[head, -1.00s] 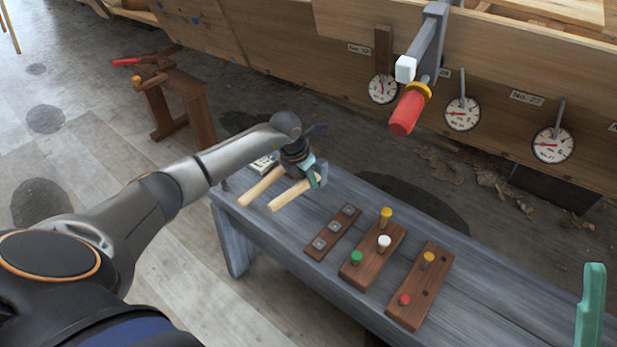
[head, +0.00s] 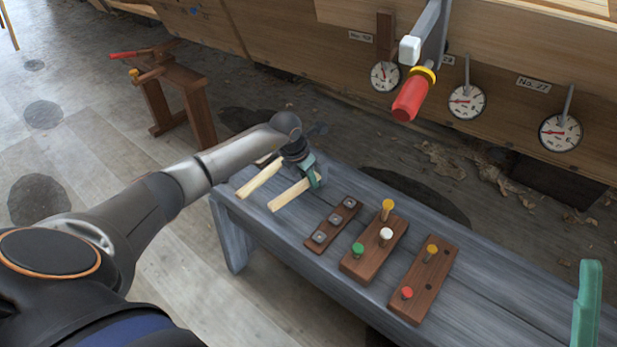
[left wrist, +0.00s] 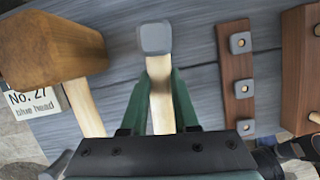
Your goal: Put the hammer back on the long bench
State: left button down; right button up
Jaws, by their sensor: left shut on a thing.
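The hammer has a pale wooden handle (head: 292,194) and a grey squared head (left wrist: 155,39). My left gripper (head: 313,176) is shut on the handle just below the head; its green fingers (left wrist: 160,100) flank the handle in the left wrist view. The hammer is over the left end of the long grey bench (head: 340,265). I cannot tell whether it touches the top. A mallet with a brown wooden head (left wrist: 55,48) lies to its left, its handle (head: 260,178) apart from the hammer. One green finger of my right gripper (head: 588,300) shows at the right edge.
A dark strip with square studs (head: 334,223) and two peg blocks (head: 375,252) (head: 425,278) lie right of the hammer. A "No. 27 blue head" card (left wrist: 30,103) is by the mallet. A red-handled clamp (head: 412,97) hangs from the hull, above the bench. A wooden trestle (head: 180,95) stands behind left.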

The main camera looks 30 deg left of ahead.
pick_arm(q)
jog(key=shift+w, duration=0.1)
pick_arm(e)
jog(key=shift+f, duration=0.15)
pick_arm(q)
jog(key=c, duration=0.6)
grip_release()
jog(key=shift+f, duration=0.1)
jog(key=shift+c, duration=0.2)
jog(key=shift+o, duration=0.2)
jog(key=shift+s+f, duration=0.15)
jog(key=shift+s, duration=0.05)
notch_tip(320, 180, up, 4)
jog(key=p, duration=0.3)
jog(key=shift+f, duration=0.1)
notch_tip(320, 180, up, 2)
jog(key=shift+w+p, duration=0.1)
jog(key=shift+p, duration=0.75)
notch_tip(320, 180, up, 2)
jog(key=shift+r+p, duration=0.2)
jog(key=shift+p, duration=0.7)
pick_arm(e)
jog(key=w+d+f+m+g+h, duration=0.1)
jog(key=w+f+m+g+h, duration=0.1)
jog(key=w+f+m+h, duration=0.4)
jog(key=shift+w+d+f+g+h, duration=0.45)
jog(key=shift+f+h, duration=1.15)
jog(key=shift+f, duration=0.2)
